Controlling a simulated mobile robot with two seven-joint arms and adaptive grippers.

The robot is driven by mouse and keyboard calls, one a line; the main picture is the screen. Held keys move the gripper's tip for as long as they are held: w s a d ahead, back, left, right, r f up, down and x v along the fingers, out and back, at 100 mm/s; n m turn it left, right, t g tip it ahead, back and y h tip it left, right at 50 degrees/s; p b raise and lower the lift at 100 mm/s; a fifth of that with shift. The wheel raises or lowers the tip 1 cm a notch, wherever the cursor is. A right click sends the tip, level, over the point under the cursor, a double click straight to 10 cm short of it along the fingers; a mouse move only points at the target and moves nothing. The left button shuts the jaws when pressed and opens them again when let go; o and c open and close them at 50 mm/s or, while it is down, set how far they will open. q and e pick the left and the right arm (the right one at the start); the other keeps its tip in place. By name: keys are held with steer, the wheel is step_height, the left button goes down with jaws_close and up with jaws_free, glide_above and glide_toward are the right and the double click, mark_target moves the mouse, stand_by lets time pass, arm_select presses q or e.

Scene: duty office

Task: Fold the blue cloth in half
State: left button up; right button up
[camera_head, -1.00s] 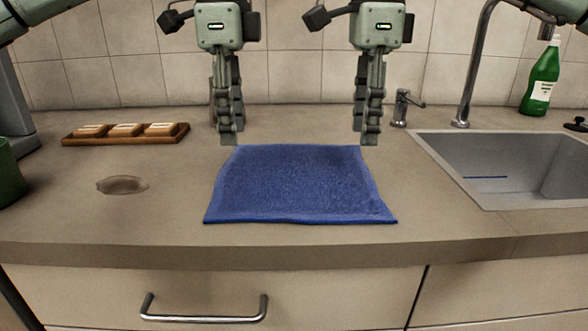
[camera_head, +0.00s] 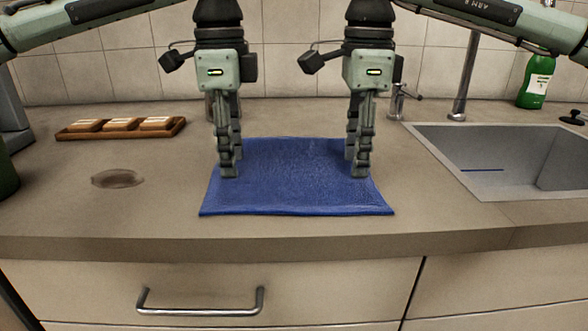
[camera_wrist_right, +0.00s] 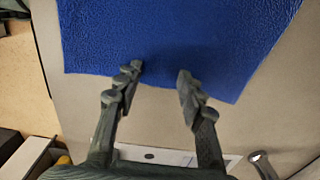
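The blue cloth (camera_head: 290,185) lies flat and unfolded on the counter in the head view. My left gripper (camera_head: 232,164) is above the cloth's back left part, pointing down, with its fingers apart and nothing between them. My right gripper (camera_head: 355,164) is over the back right part in the same pose. In the right wrist view its fingers (camera_wrist_right: 160,74) are open at one edge of the cloth (camera_wrist_right: 170,35), with the tips overlapping the cloth in the picture. Whether any fingertip touches the cloth I cannot tell.
A wooden tray (camera_head: 75,135) with soap-like bars and a round mark (camera_head: 118,179) are on the left. A sink (camera_head: 450,160) is on the right, with a tap (camera_head: 465,75) and a green bottle (camera_head: 537,78) behind. The tiled wall (camera_head: 120,75) closes the back.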

arm_select(q)
steer(key=shift+f, duration=0.15)
jaws_close()
arm_select(e)
steer(key=shift+f, duration=0.15)
jaws_close()
